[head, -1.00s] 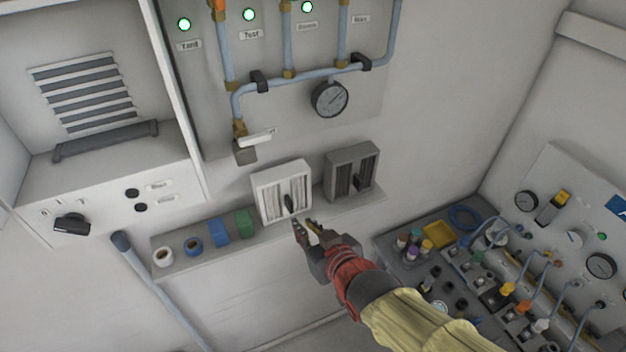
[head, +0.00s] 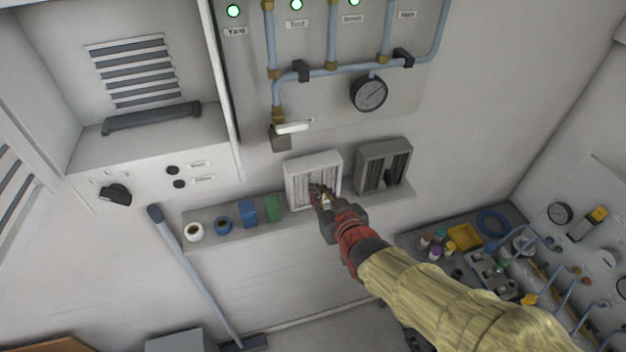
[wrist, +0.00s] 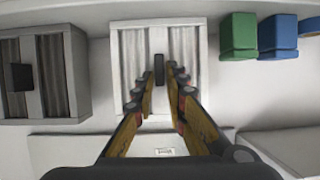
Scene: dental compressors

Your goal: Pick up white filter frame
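The white filter frame (head: 296,178) stands upright on a wall shelf, with pleated grey panels inside. It also shows in the wrist view (wrist: 204,70), with a dark handle (wrist: 159,69) at its middle. My gripper (head: 321,191) is in front of the frame and hides its handle in the head view. In the wrist view my gripper (wrist: 160,85) is open, its two fingers apart on either side of the handle. Whether the fingers touch the handle or the frame cannot be told.
A grey filter frame (head: 384,147) stands to the right on the same shelf (head: 290,218). A green block (head: 273,208), a blue block (head: 248,213) and tape rolls (head: 194,232) stand left. A pressure gauge (head: 368,93) and pipes are above.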

